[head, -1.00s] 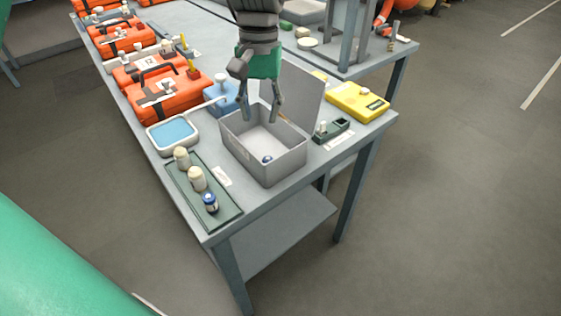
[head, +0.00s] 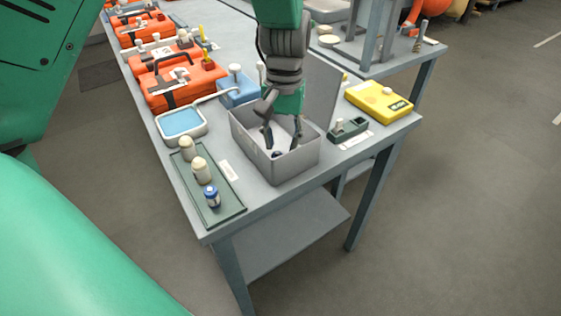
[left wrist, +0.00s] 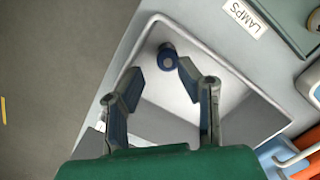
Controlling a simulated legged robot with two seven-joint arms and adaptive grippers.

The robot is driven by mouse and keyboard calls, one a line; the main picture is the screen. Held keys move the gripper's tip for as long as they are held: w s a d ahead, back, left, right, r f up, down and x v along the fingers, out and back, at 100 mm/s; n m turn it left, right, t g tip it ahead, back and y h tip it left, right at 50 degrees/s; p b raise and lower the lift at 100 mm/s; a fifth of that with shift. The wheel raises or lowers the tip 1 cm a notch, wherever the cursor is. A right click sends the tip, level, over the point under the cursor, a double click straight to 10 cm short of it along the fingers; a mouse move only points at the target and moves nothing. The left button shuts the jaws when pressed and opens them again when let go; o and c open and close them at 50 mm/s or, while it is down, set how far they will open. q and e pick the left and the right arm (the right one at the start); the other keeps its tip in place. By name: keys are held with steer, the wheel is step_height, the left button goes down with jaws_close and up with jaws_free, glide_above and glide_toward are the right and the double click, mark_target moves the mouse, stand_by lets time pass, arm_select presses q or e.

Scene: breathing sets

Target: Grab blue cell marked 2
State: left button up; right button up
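A blue cell (head: 277,154) lies on the floor of the open grey box (head: 245,151). In the left wrist view the cell (left wrist: 168,58) shows its round end just past my fingertips. My left gripper (head: 283,139) reaches down into the box; in the left wrist view its two fingers (left wrist: 160,72) are spread with nothing between them. Another blue cell with a white band (head: 212,197) stands upright on the dark green tray (head: 228,208). I cannot read a number on either cell. My right gripper is not in view.
Two cream-topped pieces (head: 202,170) stand on the tray. A blue-lined dish (head: 181,123), orange cases (head: 185,82), a small green holder (head: 348,129) and a yellow device (head: 378,101) surround the box. Its raised lid (head: 322,90) stands close beside my left gripper.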

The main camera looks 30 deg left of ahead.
mark_target(278, 152)
arm_select(q)
steer(key=f, duration=0.4)
steer(key=shift+s+a+f+b, duration=0.15)
steer(key=shift+s+a+b, duration=0.15)
steer(key=shift+b, duration=0.05)
steer(key=shift+a+f, duration=0.25)
steer(key=shift+f, duration=0.1)
steer(key=shift+d+r, duration=0.1)
steer(key=shift+d, duration=0.1)
jaws_close()
steer(key=shift+d, duration=0.25)
